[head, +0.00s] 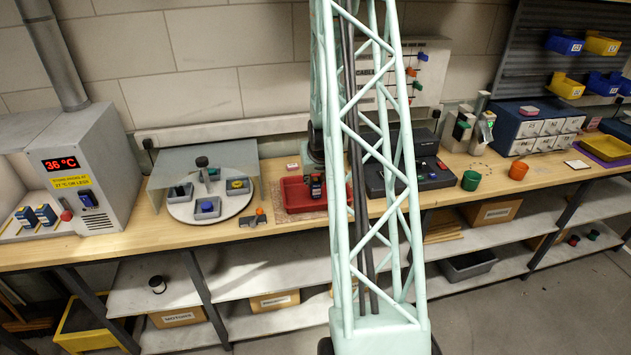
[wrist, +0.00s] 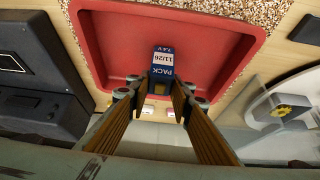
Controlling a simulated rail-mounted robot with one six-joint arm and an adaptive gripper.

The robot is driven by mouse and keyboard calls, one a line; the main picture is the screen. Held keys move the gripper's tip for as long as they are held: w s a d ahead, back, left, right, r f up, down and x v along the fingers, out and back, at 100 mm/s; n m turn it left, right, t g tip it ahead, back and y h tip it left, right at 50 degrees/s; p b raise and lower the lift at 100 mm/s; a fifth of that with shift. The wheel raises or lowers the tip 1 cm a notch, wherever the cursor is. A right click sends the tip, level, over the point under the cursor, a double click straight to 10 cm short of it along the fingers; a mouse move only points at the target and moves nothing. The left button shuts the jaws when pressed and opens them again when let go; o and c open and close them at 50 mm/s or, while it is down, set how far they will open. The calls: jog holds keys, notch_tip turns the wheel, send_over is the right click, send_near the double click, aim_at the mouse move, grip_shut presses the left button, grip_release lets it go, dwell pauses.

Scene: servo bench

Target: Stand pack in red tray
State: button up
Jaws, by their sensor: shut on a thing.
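The pack (wrist: 162,68) is a small dark blue block with a white label reading "PACK 11/26 7.4V" in the wrist view. My gripper (wrist: 160,92) is shut on it, with a finger on each side of its near end. The red tray (wrist: 110,62) lies behind and around the pack in that view. In the head view the red tray (head: 295,207) sits on the bench beside my column, which hides its right part. The pack (head: 316,188) shows small over the tray. I cannot tell whether it touches the tray floor.
A round white turntable (head: 212,214) with grey trays stands left of the red tray. A black console (head: 430,176) is close on its right. Green (head: 471,181) and orange (head: 518,170) cups stand farther right. A speckled mat (wrist: 236,14) lies under the tray.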

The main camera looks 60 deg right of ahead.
jog(key=shift+f, duration=0.2)
jog(key=o, duration=0.9)
jog(key=shift+r, duration=0.3)
jog(key=shift+v, duration=5.85)
